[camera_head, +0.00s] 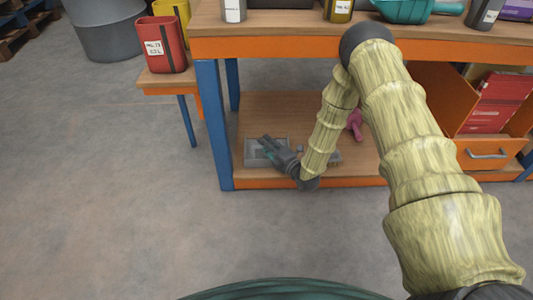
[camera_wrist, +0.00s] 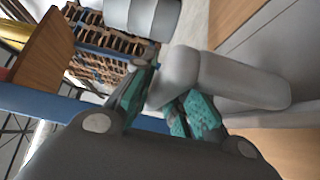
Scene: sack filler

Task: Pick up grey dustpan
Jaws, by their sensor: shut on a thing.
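The grey dustpan (camera_head: 252,158) is on the lower shelf of the workbench in the head view, with its pan near the shelf's front left. My gripper (camera_head: 266,143) reaches in over it from the right and partly hides it. In the wrist view the dustpan's thick rounded grey handle (camera_wrist: 240,78) lies between the teal-padded fingers of my gripper (camera_wrist: 165,95). The fingers are shut on the handle. I cannot tell whether the pan is clear of the shelf.
The workbench top (camera_head: 290,25) overhangs the shelf (camera_head: 290,110), and a blue leg (camera_head: 213,125) stands left of the dustpan. A pink item (camera_head: 354,124) lies behind my arm. An orange drawer unit (camera_head: 490,152) is at right. The floor (camera_head: 110,200) at left is clear.

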